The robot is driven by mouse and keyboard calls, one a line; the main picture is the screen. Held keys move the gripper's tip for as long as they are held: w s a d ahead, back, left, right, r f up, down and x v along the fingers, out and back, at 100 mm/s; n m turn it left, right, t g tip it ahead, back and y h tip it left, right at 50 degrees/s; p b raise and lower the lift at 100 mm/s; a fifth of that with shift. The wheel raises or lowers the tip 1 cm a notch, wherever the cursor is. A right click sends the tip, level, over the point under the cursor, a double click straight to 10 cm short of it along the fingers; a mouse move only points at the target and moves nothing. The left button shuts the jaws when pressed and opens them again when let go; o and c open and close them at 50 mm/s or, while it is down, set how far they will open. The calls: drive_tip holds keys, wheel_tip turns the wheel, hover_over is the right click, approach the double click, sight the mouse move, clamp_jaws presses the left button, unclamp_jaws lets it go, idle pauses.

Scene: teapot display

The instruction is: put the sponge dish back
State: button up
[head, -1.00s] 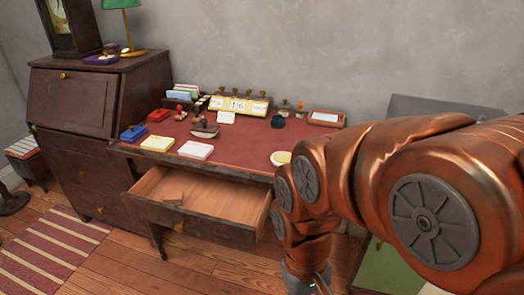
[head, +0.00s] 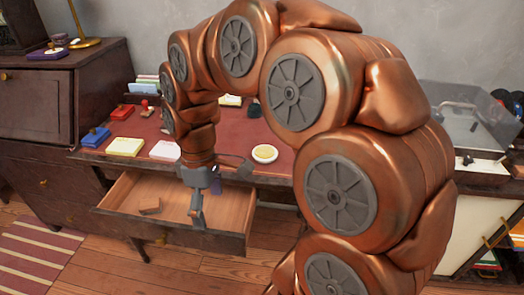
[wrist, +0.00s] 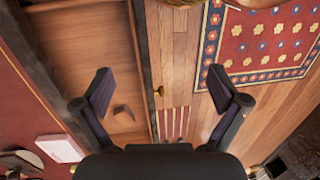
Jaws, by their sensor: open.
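The sponge dish (head: 264,154), a small round white dish with a yellow pad, sits on the red desk top near its front edge, right of my gripper in the head view. My gripper (head: 197,215) points down over the open drawer (head: 225,207), near its front. In the wrist view my gripper (wrist: 160,88) is open, with nothing between its fingers. The drawer's front wall (wrist: 146,60) passes below, between the fingers.
A small wooden block (head: 150,206) lies in the drawer. Yellow (head: 125,146) and white (head: 165,150) note pads, a blue stamp pad (head: 95,137) and a red one (head: 122,112) are on the desk. A clear-lidded record player (head: 470,115) stands at right.

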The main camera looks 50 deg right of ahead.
drive_tip(key=w+d+r+n, duration=0.2)
drive_tip(key=w+d, duration=0.4)
drive_tip(key=n+t+p, duration=0.2)
drive_tip(key=n, duration=0.3)
hover_over(265, 151)
drive_tip(key=shift+w+a+y, duration=0.15)
drive_tip(key=shift+y, duration=0.15)
drive_tip(key=shift+d+f, duration=0.2)
wheel_tip(265, 151, down, 2)
drive_tip(key=shift+a, duration=0.1)
drive_tip(key=shift+f, duration=2.7)
drive_tip(key=c, duration=1.3)
drive_tip(key=shift+c, duration=0.2)
drive_tip(key=shift+r, duration=0.15)
